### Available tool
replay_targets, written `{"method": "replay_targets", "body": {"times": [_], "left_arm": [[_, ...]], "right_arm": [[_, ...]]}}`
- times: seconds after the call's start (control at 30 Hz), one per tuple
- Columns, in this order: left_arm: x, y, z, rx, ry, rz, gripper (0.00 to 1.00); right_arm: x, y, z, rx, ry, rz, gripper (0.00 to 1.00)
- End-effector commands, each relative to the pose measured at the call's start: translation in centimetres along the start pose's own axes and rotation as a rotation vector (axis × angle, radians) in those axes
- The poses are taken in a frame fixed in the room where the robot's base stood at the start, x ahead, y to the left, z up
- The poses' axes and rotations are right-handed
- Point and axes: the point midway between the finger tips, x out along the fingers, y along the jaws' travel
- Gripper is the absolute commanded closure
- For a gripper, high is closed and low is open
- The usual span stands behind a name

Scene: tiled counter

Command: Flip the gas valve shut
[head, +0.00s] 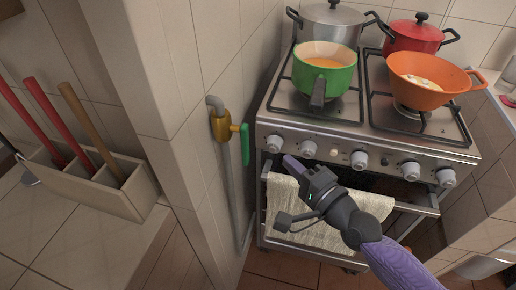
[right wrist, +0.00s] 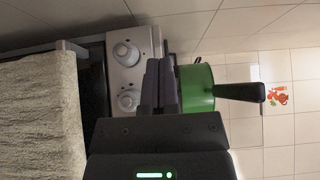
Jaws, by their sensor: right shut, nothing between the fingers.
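The gas valve has a brass body (head: 221,125) on a grey pipe that runs down the tiled wall, left of the stove in the head view. Its green handle (head: 245,146) hangs vertically, roughly in line with the pipe. My right gripper (head: 290,163) is shut and empty, in front of the stove just below the knobs. It is to the right of the green handle in the picture and apart from it. Its closed fingers also show in the right wrist view (right wrist: 161,84), where the valve is not seen. My left gripper is not in view.
The stove (head: 350,140) carries a green pan (head: 325,75), an orange pan (head: 430,80), a red pot (head: 413,38) and a steel pot (head: 331,23). A towel (head: 285,205) hangs on the oven rail. A holder (head: 85,185) with long handles stands left of the wall corner.

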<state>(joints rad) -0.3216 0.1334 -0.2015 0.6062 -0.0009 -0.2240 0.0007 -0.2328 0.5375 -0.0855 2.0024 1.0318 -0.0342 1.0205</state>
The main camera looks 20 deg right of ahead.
Motion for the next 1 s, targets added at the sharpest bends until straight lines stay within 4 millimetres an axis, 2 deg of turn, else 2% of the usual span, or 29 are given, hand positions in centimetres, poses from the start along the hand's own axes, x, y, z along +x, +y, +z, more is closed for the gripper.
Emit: {"method": "replay_targets", "body": {"times": [0.17,0.57,0.63,0.8,1.0], "left_arm": [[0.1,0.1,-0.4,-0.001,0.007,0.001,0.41],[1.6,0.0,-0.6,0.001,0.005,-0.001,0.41],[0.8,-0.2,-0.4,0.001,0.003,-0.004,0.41],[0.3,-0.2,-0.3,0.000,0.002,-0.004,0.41],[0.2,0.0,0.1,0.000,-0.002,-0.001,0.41]], "right_arm": [[1.6,0.0,-0.1,0.001,0.003,-0.003,1.00],[10.2,0.2,0.0,0.000,0.001,-0.001,1.00],[9.2,-0.1,1.1,0.002,-0.002,0.003,1.00],[7.9,0.0,2.7,-0.001,0.000,0.002,1.00],[7.5,0.1,3.1,-0.002,0.001,0.002,1.00]]}}
